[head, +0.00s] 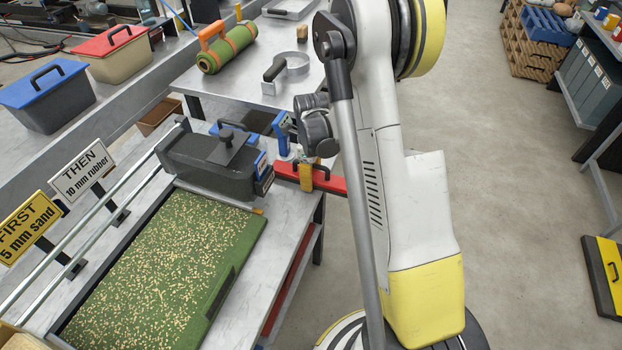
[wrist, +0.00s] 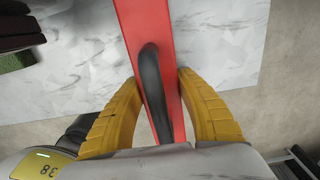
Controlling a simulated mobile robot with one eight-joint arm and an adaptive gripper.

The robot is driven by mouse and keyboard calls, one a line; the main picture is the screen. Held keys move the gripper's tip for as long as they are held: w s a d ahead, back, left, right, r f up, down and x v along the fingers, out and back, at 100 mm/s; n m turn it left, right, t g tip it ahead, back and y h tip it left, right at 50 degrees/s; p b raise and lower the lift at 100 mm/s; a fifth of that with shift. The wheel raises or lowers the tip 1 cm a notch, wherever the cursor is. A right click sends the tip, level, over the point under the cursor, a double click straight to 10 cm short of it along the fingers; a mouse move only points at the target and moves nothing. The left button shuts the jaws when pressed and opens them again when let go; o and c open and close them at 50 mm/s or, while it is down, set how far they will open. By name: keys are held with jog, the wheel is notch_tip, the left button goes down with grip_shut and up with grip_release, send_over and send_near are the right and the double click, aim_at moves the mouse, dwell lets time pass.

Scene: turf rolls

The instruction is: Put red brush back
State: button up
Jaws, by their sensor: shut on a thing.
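The red brush (head: 328,181) is a long red bar with a black handle, at the right edge of the near bench in the head view. In the wrist view the red brush (wrist: 146,25) runs from the top edge down between my fingers. My gripper (head: 306,176) has yellow fingers, one on each side of the brush's handle. In the wrist view my gripper (wrist: 158,82) is shut on it. The brush lies over the bench top and partly past its edge. I cannot tell whether it touches the bench. Its bristles are hidden.
Left of the brush stand a dark grey box spreader (head: 205,165) and a granule-strewn green turf piece (head: 165,255). A blue-handled tool (head: 283,133) is close behind my gripper. A rolled turf (head: 228,48) lies on the far table.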

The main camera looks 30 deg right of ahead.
jog(key=o, duration=1.3)
jog(key=shift+f, duration=0.1)
notch_tip(320, 180, up, 12)
jog(key=p, duration=0.5)
jog(key=s+a+r+n+t, duration=0.25)
jog(key=a+r+n, duration=0.35)
jog(key=r, duration=0.4)
jog(key=s+a+r+n+t, duration=0.2)
jog(key=s+a+r+n, duration=0.2)
jog(key=s+n, duration=0.3)
jog(key=s+a+r+n+t, duration=0.2)
jog(key=s+a+r+n, duration=0.2)
jog(key=s+n, duration=0.4)
jog(key=shift+s+a+n+t, duration=0.15)
jog(key=shift+a+n+t, duration=0.4)
jog(key=shift+n, duration=3.15)
jog(key=shift+a, duration=0.2)
